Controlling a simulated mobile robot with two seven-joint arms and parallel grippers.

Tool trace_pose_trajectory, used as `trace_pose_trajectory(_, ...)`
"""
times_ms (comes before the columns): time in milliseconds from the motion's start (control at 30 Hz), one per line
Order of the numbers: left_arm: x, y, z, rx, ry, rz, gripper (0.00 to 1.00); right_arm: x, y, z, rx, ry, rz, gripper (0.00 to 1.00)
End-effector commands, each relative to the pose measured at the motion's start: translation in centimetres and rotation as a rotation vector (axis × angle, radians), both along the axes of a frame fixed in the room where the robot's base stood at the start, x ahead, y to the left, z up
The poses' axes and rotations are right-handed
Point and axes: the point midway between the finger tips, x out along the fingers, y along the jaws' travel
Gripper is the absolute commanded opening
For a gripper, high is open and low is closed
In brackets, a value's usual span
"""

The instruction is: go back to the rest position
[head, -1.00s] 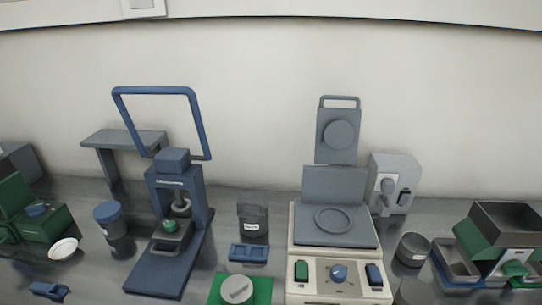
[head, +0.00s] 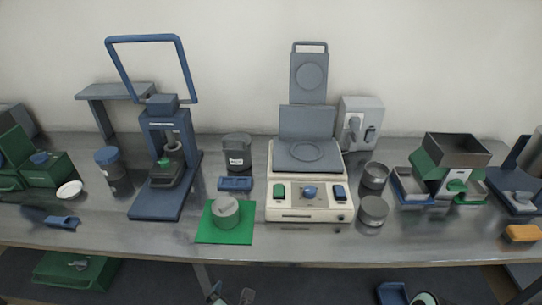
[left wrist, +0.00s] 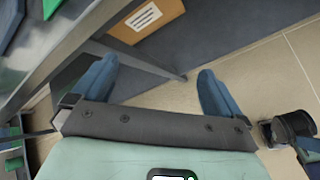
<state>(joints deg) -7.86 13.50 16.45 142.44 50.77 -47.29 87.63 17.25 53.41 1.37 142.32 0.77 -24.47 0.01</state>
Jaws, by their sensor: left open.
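My left gripper (left wrist: 158,90) shows in the left wrist view as two blue fingers spread wide apart, with nothing between them. It points at the floor (left wrist: 265,80) beside a table leg and is clear of the table. In the head view I cannot make out either gripper for certain; small parts at the bottom edge are cut off. My right gripper is not clearly seen.
A labelled brown box (left wrist: 150,22) lies low under the table.

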Motion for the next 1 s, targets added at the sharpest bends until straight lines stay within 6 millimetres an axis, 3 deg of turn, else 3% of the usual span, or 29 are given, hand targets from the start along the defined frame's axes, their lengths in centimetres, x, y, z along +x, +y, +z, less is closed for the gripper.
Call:
trace_pose_trajectory(33,-0.6,0.5,-3.5,0.100,0.077,-0.123,1.00,-0.1,0.0,0.0,0.000,0.001,0.000,1.00)
trace_pose_trajectory(167,-3.6,1.4,-11.7,0.345,0.247,-0.543,1.00,-0.1,0.0,0.0,0.000,0.002,0.000,1.00)
trace_pose_trajectory(300,-9.3,2.2,-19.5,0.508,0.371,-1.044,1.00,-0.1,0.0,0.0,0.000,0.002,0.000,1.00)
trace_pose_trajectory(400,-14.0,2.5,-23.4,0.554,0.394,-1.380,1.00,-0.1,0.0,0.0,0.000,0.002,0.000,1.00)
trace_pose_trajectory(600,-24.0,2.3,-28.2,0.530,0.284,-1.975,1.00,-0.1,0.0,0.0,0.000,0.002,0.000,1.00)
trace_pose_trajectory(700,-22.8,2.3,-24.0,0.547,0.285,-1.952,1.00,-0.1,0.0,3.8,0.002,0.011,0.004,1.00)
trace_pose_trajectory(1000,-21.9,2.2,-17.3,0.523,0.293,-1.965,1.00,0.7,0.1,10.5,0.009,0.036,0.013,1.00)
